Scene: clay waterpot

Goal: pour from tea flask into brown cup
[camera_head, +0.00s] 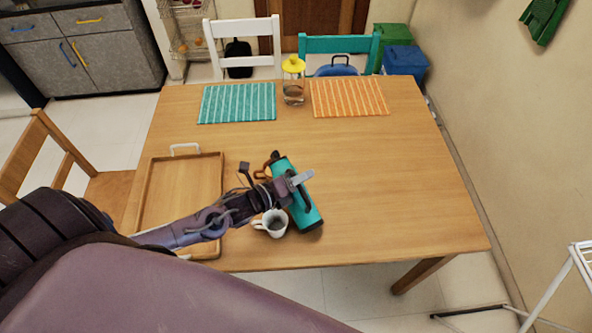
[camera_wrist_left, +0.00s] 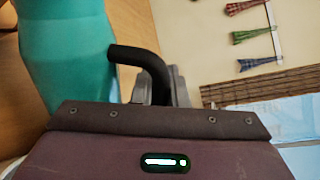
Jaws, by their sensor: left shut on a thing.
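The teal tea flask (camera_head: 307,213) is near the middle of the table, leaning with its upper end to the left. My left gripper (camera_head: 299,180) is shut on its black handle. In the left wrist view the flask's teal body (camera_wrist_left: 65,50) and curved black handle (camera_wrist_left: 148,58) fill the left and middle; the fingertips are mostly hidden. A brown cup (camera_head: 261,170) appears beside the flask's upper end, partly hidden by my wrist and the flask. I cannot tell whether they touch or whether liquid flows. My right gripper is in neither view.
A white cup (camera_head: 274,230) with a grey inside stands close beside the flask's lower part. A wooden tray (camera_head: 153,190) lies to the left. Striped placemats (camera_head: 236,103) and a yellow-topped bottle (camera_head: 293,66) are at the back. The table's right side is clear.

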